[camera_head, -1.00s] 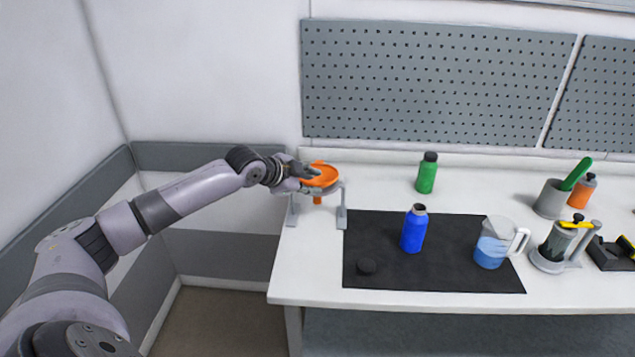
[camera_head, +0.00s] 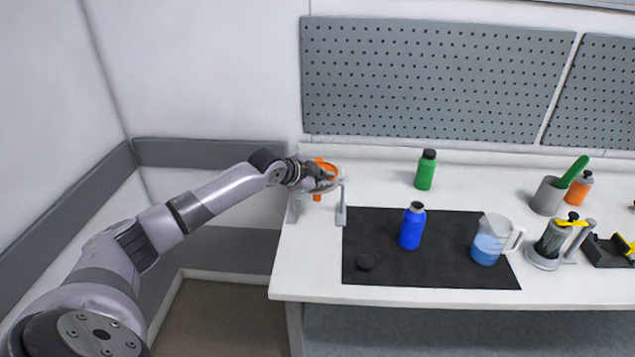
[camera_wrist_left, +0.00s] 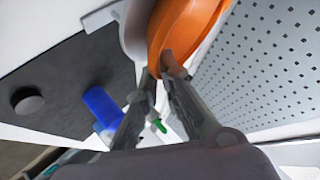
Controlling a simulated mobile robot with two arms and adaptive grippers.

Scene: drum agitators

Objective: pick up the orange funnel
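The orange funnel (camera_head: 331,167) sits in a grey ring stand (camera_head: 341,205) at the table's left end, its spout pointing down. My left gripper (camera_head: 326,181) is at the funnel and covers part of it. In the left wrist view the funnel (camera_wrist_left: 183,28) is at the top centre, and my left gripper's fingertips (camera_wrist_left: 158,72) are close together at its edge. Orange shows at and between the tips; whether they are shut on the edge is not clear. My right gripper is not in view.
A black mat (camera_head: 380,275) holds a blue bottle (camera_head: 411,228), a jug of blue liquid (camera_head: 488,244) and a black lid (camera_head: 365,263). A green bottle (camera_head: 426,172) stands behind. More containers stand at the right. A pegboard (camera_head: 430,80) is behind the table.

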